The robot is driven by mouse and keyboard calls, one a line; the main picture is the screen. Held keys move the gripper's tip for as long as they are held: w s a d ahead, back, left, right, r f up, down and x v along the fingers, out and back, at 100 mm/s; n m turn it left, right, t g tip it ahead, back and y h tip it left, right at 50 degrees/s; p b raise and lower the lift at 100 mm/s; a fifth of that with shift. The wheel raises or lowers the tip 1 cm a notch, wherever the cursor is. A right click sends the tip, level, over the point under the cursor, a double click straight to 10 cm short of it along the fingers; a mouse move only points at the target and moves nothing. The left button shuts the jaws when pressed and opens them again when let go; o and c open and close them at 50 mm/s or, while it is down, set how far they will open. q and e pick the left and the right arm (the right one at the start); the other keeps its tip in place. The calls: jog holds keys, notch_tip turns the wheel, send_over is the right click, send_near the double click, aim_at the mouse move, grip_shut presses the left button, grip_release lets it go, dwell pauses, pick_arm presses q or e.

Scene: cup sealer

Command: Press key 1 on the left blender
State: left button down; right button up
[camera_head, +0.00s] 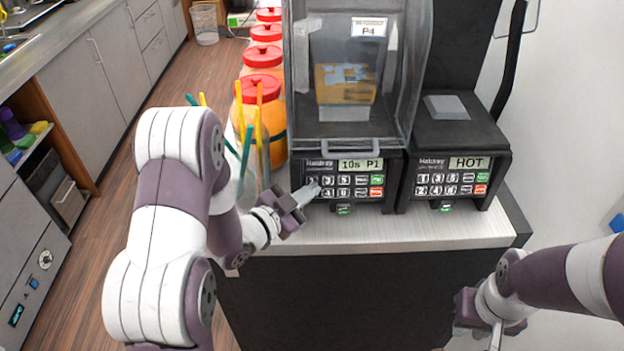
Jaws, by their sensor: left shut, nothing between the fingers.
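The left blender (345,196) stands on the counter with a clear cover over it; its display reads "10s P1". Its keypad (352,187) has two rows of white keys and coloured keys at the right. My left gripper (312,190) is shut and empty, its tips at the left end of the keypad. The tips overlap the leftmost keys; I cannot tell whether they touch. Key 1 is partly hidden or too small to read clearly. My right gripper (496,338) is low at the bottom right, away from the blenders, its fingers cut off by the frame edge.
A second blender base (455,180) reading "HOT" stands close on the right. Several red-lidded orange jars (262,85) and a glass with coloured straws (247,165) stand left of the left blender. A strip of bare counter (400,232) lies in front.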

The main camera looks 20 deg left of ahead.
pick_arm(q)
jog(key=s, duration=0.2)
jog(key=s+d+r, duration=0.1)
jog(key=shift+s+r, duration=0.1)
jog(key=shift+s, duration=0.1)
dwell(0.6)
